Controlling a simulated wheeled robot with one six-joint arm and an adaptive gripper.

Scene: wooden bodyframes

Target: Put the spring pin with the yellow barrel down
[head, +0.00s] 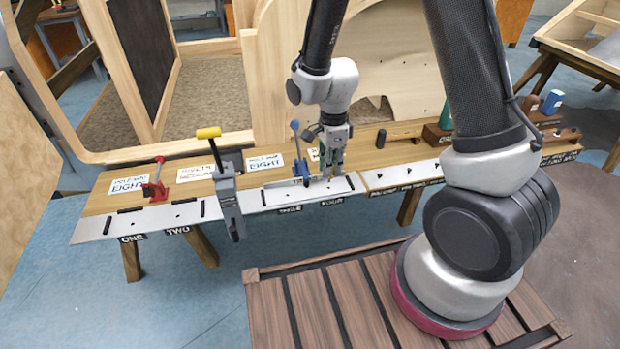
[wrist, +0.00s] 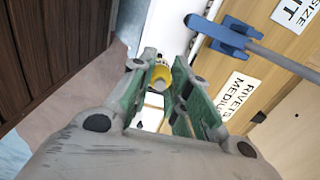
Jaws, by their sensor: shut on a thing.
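The spring pin with the yellow barrel (wrist: 161,76) is between the green-padded fingers of my gripper (wrist: 161,64) in the wrist view. My gripper is shut on it. In the head view my gripper (head: 328,168) points down over the white plate (head: 275,197) on the bench, right beside the blue-handled clamp (head: 297,150). The pin cannot be made out there. The blue clamp also shows in the wrist view (wrist: 228,38), right of the fingers. I cannot tell whether the pin touches the plate.
A red clamp (head: 155,180) and a grey tool with a yellow handle (head: 228,192) stand on the bench to the left. A black cylinder (head: 381,136) and a brown block (head: 435,135) stand to the right. White lettered cards lie along the bench. A wooden frame rises behind.

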